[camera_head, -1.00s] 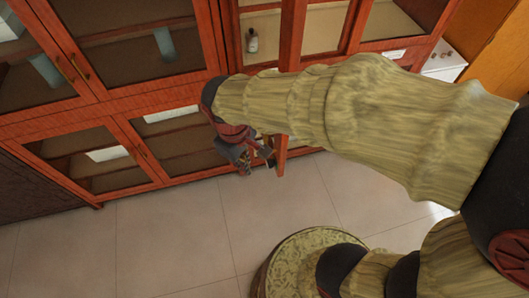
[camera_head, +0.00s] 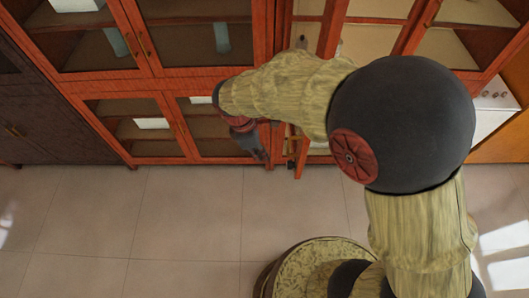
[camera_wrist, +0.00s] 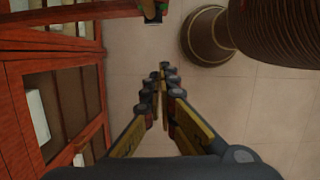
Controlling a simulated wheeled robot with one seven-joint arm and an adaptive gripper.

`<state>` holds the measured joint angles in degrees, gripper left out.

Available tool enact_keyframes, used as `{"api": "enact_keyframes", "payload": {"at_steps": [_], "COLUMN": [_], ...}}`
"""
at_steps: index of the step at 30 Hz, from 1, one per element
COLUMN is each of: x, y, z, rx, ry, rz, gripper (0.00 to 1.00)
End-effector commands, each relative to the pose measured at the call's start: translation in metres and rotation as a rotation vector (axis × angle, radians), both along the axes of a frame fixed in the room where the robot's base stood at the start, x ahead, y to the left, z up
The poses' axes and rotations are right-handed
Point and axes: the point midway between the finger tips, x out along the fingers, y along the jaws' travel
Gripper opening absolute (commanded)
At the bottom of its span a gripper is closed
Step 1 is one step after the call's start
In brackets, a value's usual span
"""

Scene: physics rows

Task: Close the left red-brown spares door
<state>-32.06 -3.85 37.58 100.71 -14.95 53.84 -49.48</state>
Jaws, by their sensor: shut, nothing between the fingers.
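A red-brown, glass-paned cabinet door (camera_head: 331,30) stands open, seen nearly edge-on. Its lower end shows beneath my arm, and its middle is hidden behind the arm. In the wrist view the open door (camera_wrist: 100,11) crosses the top left, with a dark handle (camera_wrist: 152,12) at its free end. My gripper (camera_head: 262,156) is low in front of the cabinet, just left of the door's lower end. In the wrist view my gripper (camera_wrist: 164,72) is shut and empty, its fingers together over the floor, with a visible gap to the door.
Closed glass-fronted red-brown doors (camera_head: 140,125) are left of my gripper. A dark cabinet (camera_head: 45,115) stands further left. A white box-like unit (camera_head: 492,105) is at the right. The tiled floor (camera_head: 150,215) in front is clear, apart from my own base.

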Motion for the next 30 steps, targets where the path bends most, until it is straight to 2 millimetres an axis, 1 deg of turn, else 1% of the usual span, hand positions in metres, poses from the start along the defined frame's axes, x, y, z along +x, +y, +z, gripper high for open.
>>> {"api": "enact_keyframes", "payload": {"at_steps": [1, 3, 9, 11, 15, 18, 24, 30], "x": [-0.001, -0.001, -0.001, -0.001, 0.0, 0.001, 0.001, 0.001], "y": [-0.003, -0.006, -0.016, -0.019, -0.04, -0.05, -0.057, -0.057], "z": [-0.01, -0.024, -0.062, -0.072, -0.069, -0.069, -0.069, -0.07], "rx": [-0.003, -0.002, -0.002, -0.001, 0.0, 0.001, 0.001, 0.0], "ry": [0.005, 0.005, 0.003, 0.002, 0.0, -0.001, 0.0, 0.0], "rz": [-0.001, -0.001, -0.003, -0.003, -0.004, -0.005, -0.002, -0.002], "gripper": [0.0, 0.0, 0.0, 0.0, 0.0, 0.0, 0.0, 0.0]}}
